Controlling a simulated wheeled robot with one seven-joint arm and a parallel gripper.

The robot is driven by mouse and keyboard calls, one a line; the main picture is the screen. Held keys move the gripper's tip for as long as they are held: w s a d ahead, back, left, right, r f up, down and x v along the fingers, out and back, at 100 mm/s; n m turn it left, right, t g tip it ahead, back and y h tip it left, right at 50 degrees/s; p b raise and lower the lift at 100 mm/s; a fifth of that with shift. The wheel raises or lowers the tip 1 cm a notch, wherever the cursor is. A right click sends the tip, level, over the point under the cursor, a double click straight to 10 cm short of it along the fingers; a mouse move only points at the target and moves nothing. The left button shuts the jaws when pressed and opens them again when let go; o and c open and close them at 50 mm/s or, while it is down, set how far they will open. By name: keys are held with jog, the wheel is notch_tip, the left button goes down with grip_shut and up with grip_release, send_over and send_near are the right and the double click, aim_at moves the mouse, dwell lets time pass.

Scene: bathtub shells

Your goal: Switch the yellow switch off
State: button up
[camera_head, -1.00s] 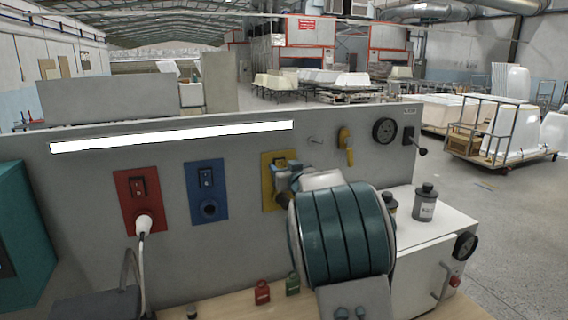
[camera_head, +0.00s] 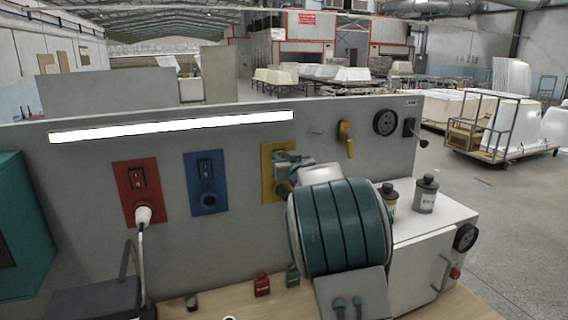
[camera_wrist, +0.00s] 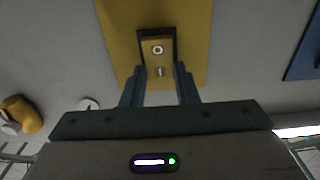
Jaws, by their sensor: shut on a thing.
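The yellow panel (camera_head: 267,188) is on the grey upright board, right of the blue one. My arm hides part of it in the head view. In the wrist view the yellow panel (camera_wrist: 190,40) fills the top middle. Its yellow rocker switch (camera_wrist: 158,58) sits in a dark frame, with an O mark above and an I mark below in that picture. My gripper (camera_wrist: 160,86) is shut on the switch, a finger on either side. In the head view my gripper (camera_head: 287,160) is at the upper part of the panel, its fingertips partly hidden.
A red panel (camera_head: 136,188) holds a white plug with a cable. A blue panel (camera_head: 206,184) has its own switch and socket. A yellow valve handle (camera_head: 346,138) and a round gauge (camera_head: 385,122) are to the right. Bottles (camera_head: 425,195) stand on a white cabinet.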

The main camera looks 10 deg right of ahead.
jog(key=shift+s+f+t+b, duration=0.1)
jog(key=shift+f+t+b, duration=0.35)
jog(key=shift+b, duration=1.9)
jog(key=shift+f+t+b, duration=0.15)
jog(key=shift+t+b, duration=0.5)
jog(key=shift+b, duration=1.7)
jog(key=shift+r+t+b, duration=0.1)
jog(key=shift+t+b, duration=0.3)
jog(key=shift+b, duration=0.75)
jog(key=shift+r, duration=0.1)
jog(key=o, duration=1)
jog(key=b+v, duration=0.4)
jog(key=v, duration=0.9)
jog(key=shift+s+d+b, duration=0.25)
jog(key=shift+s+b, duration=0.05)
jog(key=shift+s, duration=0.05)
jog(key=shift+d+f, duration=0.1)
jog(key=shift+f, duration=0.15)
